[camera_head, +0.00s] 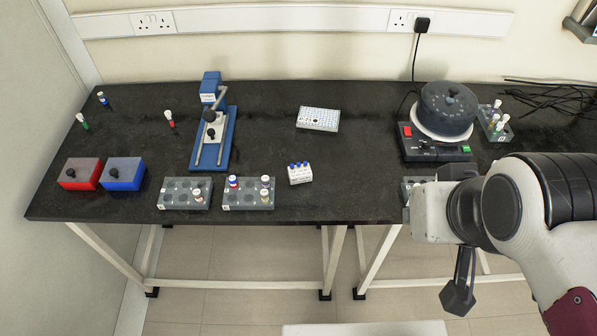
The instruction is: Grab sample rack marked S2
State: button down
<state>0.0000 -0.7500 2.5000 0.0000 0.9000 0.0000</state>
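Two grey racks stand near the table's front edge: a left rack (172,204) with a vial at its right end, and a right rack (234,205) with several capped vials. Each has a small white label on its front, too small to read. A third grey rack (409,187) is mostly hidden behind my arm. Another grey rack (492,134) with vials stands at the right behind my arm. I cannot tell which is marked S2. My gripper (458,300) hangs pointing down in front of the table edge, right of the front racks, apart from them. Its fingers' opening is unclear.
A white block with blue-capped vials (300,176), a white well plate (318,119), a blue press (213,140), red (80,178) and blue (123,178) boxes, and a round dark-topped device (440,115) stand on the black table (330,200). Loose vials stand at left; cables lie at right.

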jog(key=c, duration=1.2)
grip_release()
jog(key=shift+w, duration=0.1)
jog(key=w+a+f+t+y, duration=0.1)
jog(key=w+a+f+y, duration=0.1)
jog(key=w+a, duration=0.6)
jog(key=w+a+f+t+y, duration=0.1)
jog(key=w+a+f+t, duration=0.15)
jog(key=w+a, duration=0.6)
jog(key=w+f+m+t+h, duration=0.1)
jog(key=w+f+t+h, duration=0.1)
jog(key=f, duration=0.5)
jog(key=w+a+f+m+t+h, duration=0.1)
jog(key=w+f+t+h, duration=0.1)
jog(key=f, duration=0.5)
jog(key=w+h, duration=0.1)
jog(key=w, duration=0.1)
jog(key=shift+w+a+t+h, duration=0.2)
jog(key=shift+w+t+h, duration=0.1)
jog(key=shift+t, duration=0.05)
